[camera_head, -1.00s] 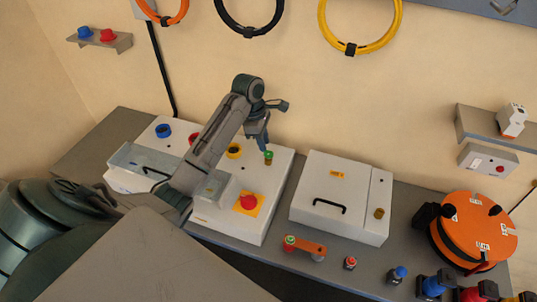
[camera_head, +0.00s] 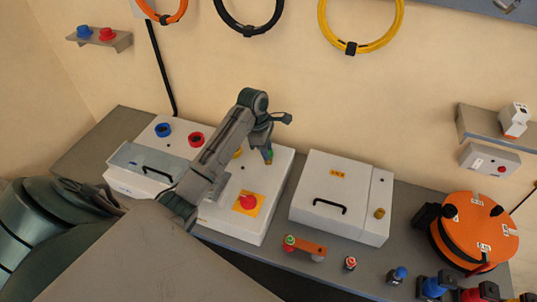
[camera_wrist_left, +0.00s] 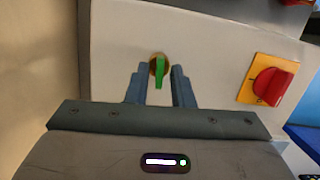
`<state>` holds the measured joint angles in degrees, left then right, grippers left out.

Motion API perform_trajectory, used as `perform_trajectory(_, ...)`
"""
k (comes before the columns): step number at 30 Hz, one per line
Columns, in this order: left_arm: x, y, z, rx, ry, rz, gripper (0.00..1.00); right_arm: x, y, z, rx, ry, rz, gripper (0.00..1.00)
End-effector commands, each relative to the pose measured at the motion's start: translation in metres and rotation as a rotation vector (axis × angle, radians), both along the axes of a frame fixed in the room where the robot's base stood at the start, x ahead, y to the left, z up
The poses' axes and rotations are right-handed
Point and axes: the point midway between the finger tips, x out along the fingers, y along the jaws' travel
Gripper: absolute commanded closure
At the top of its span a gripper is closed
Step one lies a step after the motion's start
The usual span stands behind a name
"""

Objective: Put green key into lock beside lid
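The green key (camera_head: 270,154) stands in a brass lock on the back right of the left white panel. The left wrist view shows the green key (camera_wrist_left: 159,72) upright between the fingers. My left gripper (camera_wrist_left: 158,88) is open, one finger on each side of the key, with visible gaps. In the head view, my left gripper (camera_head: 267,148) is right at the key and partly hides it. The white box to the right has a lid (camera_head: 325,188) with a black handle. A brass lock (camera_head: 380,213) sits on the strip beside that lid. My right gripper is out of view.
A red knob on a yellow plate (camera_head: 249,203) is in front of the key. An orange reel (camera_head: 475,230) stands at the right.

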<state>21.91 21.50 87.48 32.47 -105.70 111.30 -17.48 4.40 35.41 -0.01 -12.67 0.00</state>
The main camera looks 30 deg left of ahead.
Motion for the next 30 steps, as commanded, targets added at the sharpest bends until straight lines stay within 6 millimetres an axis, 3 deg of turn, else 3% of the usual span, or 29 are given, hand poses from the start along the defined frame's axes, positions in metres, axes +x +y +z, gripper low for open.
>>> perform_trajectory(1,0.000,0.000,0.000,0.000,0.000,0.000,0.85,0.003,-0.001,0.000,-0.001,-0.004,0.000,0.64)
perform_trajectory(3,0.000,0.000,0.000,0.000,0.000,0.000,0.99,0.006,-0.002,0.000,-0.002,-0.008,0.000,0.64)
perform_trajectory(4,0.000,0.000,0.000,0.000,0.000,0.000,1.00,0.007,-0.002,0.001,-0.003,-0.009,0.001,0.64)
perform_trajectory(30,0.000,0.000,0.018,0.000,0.001,0.000,1.00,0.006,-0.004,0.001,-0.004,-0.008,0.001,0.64)
